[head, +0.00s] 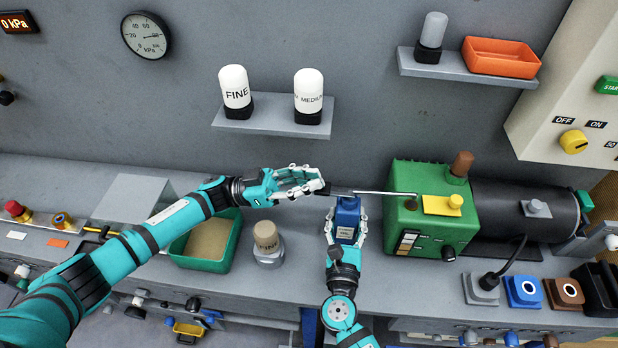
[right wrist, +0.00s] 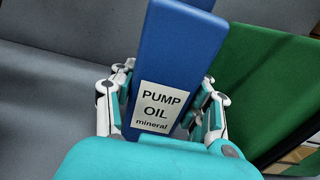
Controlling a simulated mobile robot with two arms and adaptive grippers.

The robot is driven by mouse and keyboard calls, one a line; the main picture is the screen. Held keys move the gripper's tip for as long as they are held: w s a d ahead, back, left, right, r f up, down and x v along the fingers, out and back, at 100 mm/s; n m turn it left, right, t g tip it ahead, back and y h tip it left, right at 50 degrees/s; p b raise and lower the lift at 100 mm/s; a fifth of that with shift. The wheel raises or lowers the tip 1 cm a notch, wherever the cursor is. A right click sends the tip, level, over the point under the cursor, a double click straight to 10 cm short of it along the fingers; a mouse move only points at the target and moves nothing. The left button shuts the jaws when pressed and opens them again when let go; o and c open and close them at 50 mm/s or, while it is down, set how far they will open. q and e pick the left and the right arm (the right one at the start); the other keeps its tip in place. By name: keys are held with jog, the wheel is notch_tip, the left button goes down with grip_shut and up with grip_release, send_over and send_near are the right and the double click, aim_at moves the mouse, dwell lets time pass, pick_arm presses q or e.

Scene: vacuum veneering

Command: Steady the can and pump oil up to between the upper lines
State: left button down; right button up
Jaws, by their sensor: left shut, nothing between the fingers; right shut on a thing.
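The blue oil can (head: 347,216) stands upright on the bench, left of the green pump (head: 432,182). In the right wrist view the can (right wrist: 180,55) has a label reading PUMP OIL mineral. My right gripper (head: 346,232) is shut on the can, with fingers on both its sides. A thin grey spout (head: 375,192) runs from the can's dark top right to a dark port on top of the pump. My left gripper (head: 312,182) is shut and empty, its fingertips at the dark top's left end; contact is unclear. The sight gauge (head: 406,242) is too small to read.
A green tray (head: 203,241) and a tan-capped jar (head: 267,240) stand left of the can. A black motor (head: 520,207) joins the pump's right side. FINE and MEDIUM bottles sit on the shelf (head: 262,125) above. Several coloured blocks lie at the lower right.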

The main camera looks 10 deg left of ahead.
pick_arm(q)
jog(key=shift+f, duration=0.25)
notch_tip(320, 180, up, 10)
jog(key=shift+r, duration=0.25)
dwell(1.2)
jog(key=a+f, duration=0.7)
jog(key=a, duration=0.2)
jog(key=shift+w+a+f, duration=0.15)
jog(key=shift+a+f, duration=0.1)
jog(key=shift+f, duration=0.15)
